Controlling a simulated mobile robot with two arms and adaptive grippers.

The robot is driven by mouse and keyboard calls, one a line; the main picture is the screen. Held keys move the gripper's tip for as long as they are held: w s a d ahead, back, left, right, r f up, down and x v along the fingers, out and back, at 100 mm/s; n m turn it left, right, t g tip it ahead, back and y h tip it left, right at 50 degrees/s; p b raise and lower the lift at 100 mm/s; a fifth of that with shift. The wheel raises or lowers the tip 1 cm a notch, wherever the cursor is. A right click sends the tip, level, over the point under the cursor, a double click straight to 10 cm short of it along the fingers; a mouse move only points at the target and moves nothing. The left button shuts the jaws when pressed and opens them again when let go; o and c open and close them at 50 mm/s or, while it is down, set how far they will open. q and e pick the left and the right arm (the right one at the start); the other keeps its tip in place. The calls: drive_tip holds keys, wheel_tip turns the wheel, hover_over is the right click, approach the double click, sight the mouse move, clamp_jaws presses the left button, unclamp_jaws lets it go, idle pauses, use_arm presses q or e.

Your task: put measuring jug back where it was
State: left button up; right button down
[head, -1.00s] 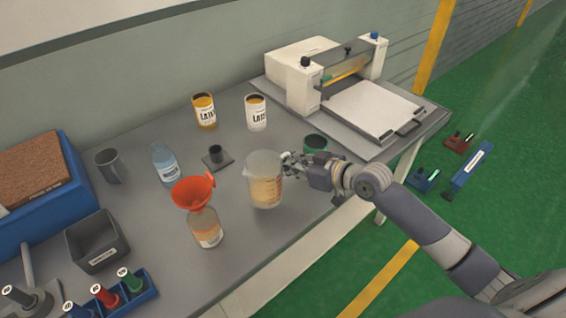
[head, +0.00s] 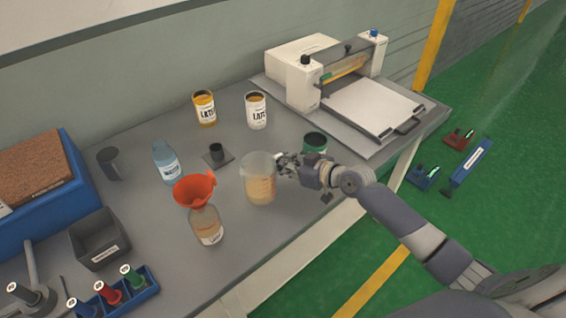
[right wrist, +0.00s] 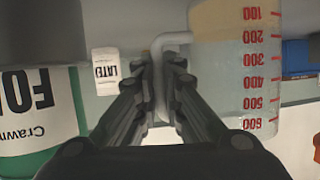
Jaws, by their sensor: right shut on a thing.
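The measuring jug (head: 259,180) is clear with red-orange graduation marks and a pale tan liquid in its lower part. It is upright, over the middle of the grey table, right of the bottle with the orange funnel. My right gripper (head: 284,165) is shut on the jug's handle from the right. In the right wrist view the fingers (right wrist: 162,75) close around the pale handle, and the jug's wall (right wrist: 232,70) shows red numbers. I cannot tell whether the jug's base touches the table. My left gripper is not in view.
An orange funnel (head: 195,190) sits in a bottle (head: 207,226) close left of the jug. A green can (head: 315,145) stands just behind my right gripper. Behind the jug are a small dark stand (head: 218,157) and two labelled cans. The table's front middle is clear.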

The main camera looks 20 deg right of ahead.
drive_tip(key=c, duration=1.7)
unclamp_jaws()
drive_tip(key=shift+f, duration=0.1)
drive_tip(key=b+v, duration=0.1)
drive_tip(key=v, duration=1.1)
drive_tip(key=shift+r, duration=0.2)
